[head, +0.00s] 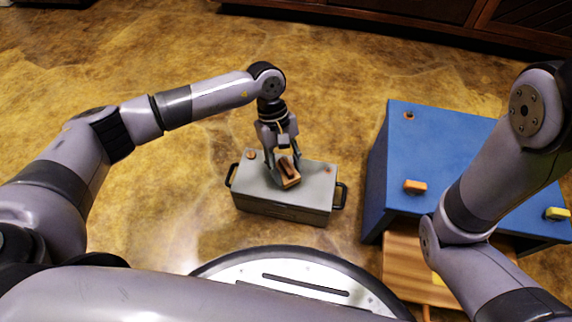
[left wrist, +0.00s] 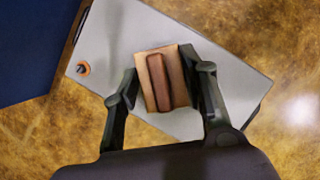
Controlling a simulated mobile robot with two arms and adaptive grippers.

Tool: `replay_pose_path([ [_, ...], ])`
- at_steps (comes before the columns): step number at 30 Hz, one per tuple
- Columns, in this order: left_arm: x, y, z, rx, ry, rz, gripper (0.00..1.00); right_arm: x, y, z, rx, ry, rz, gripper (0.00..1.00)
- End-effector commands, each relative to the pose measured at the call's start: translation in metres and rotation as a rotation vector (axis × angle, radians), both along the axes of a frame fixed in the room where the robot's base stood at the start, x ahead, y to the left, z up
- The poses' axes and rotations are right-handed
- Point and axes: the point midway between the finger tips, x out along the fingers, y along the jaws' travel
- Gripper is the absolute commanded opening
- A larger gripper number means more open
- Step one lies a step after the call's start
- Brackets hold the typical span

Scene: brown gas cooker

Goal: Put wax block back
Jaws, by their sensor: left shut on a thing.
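The wax block appears to be the tan block with a reddish-brown bar on top (head: 289,182); it also shows in the left wrist view (left wrist: 151,99). My left gripper (head: 282,172) points down and is shut on the block, with one finger on each side, as the left wrist view (left wrist: 161,76) shows. The block is over the middle of the grey box's lid (head: 318,183). I cannot tell whether it rests on the lid or hangs just above it. My right gripper is out of view.
The grey box has black side handles (head: 341,196) and a small orange knob (left wrist: 83,69). A blue cabinet (head: 440,140) with orange and yellow handles stands at the right, above a wooden piece (head: 400,262). My right arm crosses over the cabinet. The floor at left is clear.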

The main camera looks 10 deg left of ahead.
Motion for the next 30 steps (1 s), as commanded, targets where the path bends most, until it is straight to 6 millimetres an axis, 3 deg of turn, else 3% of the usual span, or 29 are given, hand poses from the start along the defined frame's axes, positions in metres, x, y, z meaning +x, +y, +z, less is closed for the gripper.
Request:
replay_pose_path([
  [30, 0.000, 0.000, -0.015, 0.000, 0.000, 0.000, 0.17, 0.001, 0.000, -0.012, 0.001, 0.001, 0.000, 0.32],
])
